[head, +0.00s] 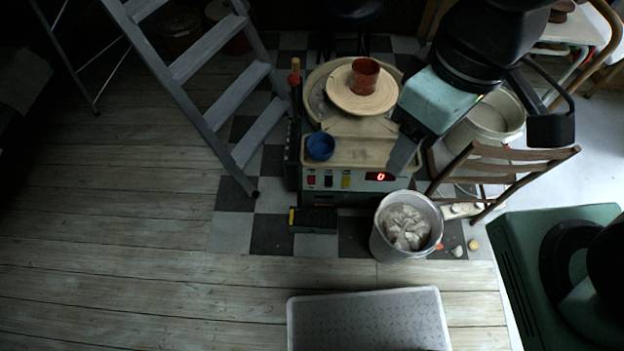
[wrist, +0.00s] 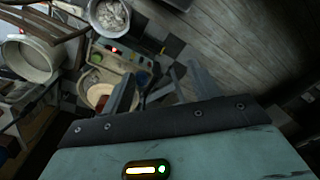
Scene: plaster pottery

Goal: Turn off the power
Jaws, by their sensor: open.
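The pottery wheel machine (head: 340,150) stands on the checkered floor, with a tan wheel head on top. Its front panel (head: 360,181) carries a red switch (head: 311,180), a dark switch (head: 328,180), a yellow switch (head: 346,181) and a lit red display (head: 381,176) reading 0. In the wrist view the panel (wrist: 106,58) shows tilted, with a red light (wrist: 114,49). My gripper (head: 402,148) is above and to the right of the machine in the head view. Its fingers (wrist: 162,88) are apart and empty in the wrist view. A power strip (head: 462,210) lies under the chair.
A brown pot (head: 365,75) sits on the wheel, and a blue bowl (head: 321,146) on the machine's front tray. A bucket of pale lumps (head: 405,228) stands before the panel's right end. A wooden chair (head: 505,165) is right, a stepladder (head: 205,90) left.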

